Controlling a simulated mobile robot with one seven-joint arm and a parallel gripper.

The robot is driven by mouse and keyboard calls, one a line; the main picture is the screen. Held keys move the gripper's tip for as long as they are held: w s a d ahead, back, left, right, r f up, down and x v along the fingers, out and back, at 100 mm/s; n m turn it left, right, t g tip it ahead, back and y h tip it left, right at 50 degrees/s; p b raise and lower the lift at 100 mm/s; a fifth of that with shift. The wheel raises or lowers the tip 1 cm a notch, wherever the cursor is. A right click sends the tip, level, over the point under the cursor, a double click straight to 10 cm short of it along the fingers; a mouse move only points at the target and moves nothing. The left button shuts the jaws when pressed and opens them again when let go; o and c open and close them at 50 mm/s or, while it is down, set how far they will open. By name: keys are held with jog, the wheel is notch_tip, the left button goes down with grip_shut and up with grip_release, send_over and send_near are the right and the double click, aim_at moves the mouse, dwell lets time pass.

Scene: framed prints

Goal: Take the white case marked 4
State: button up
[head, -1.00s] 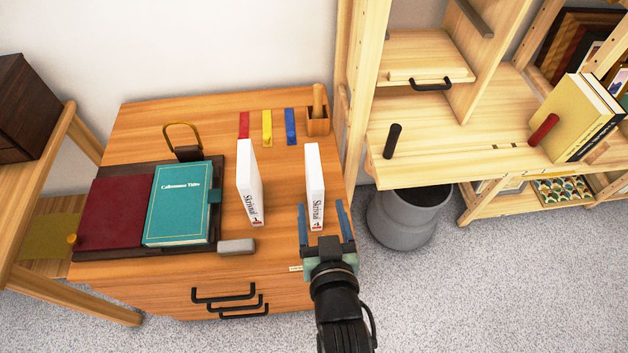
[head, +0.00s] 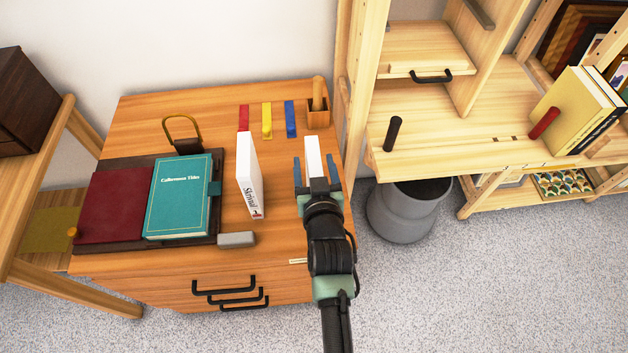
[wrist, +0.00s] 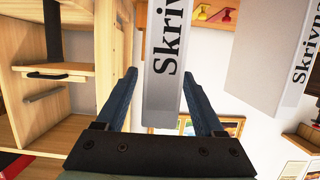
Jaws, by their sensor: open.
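Two white cases with "Skrivna"-like lettering stand upright on the wooden cabinet top. The right white case (head: 312,150) is between my gripper's fingers; its lower part is hidden by my gripper in the head view. The left white case (head: 246,172) stands apart, with a small mark at its spine's foot. I cannot read either number. My gripper (head: 315,163) is open, with one blue finger on each side of the right case. In the wrist view, the right case (wrist: 163,85) lies between the fingers with visible gaps, and the left case (wrist: 270,60) is further right.
A teal book (head: 178,198) and a dark red book (head: 115,205) lie on a dark board at left. A grey block (head: 236,240) sits near the front edge. Red, yellow and blue (head: 290,118) pieces and a wooden holder (head: 318,115) are behind. A shelf post rises at right.

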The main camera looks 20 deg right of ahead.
jog(key=shift+w+d+f, duration=0.1)
jog(key=shift+w, duration=0.15)
jog(key=shift+c, duration=0.3)
grip_shut()
dwell(1.0)
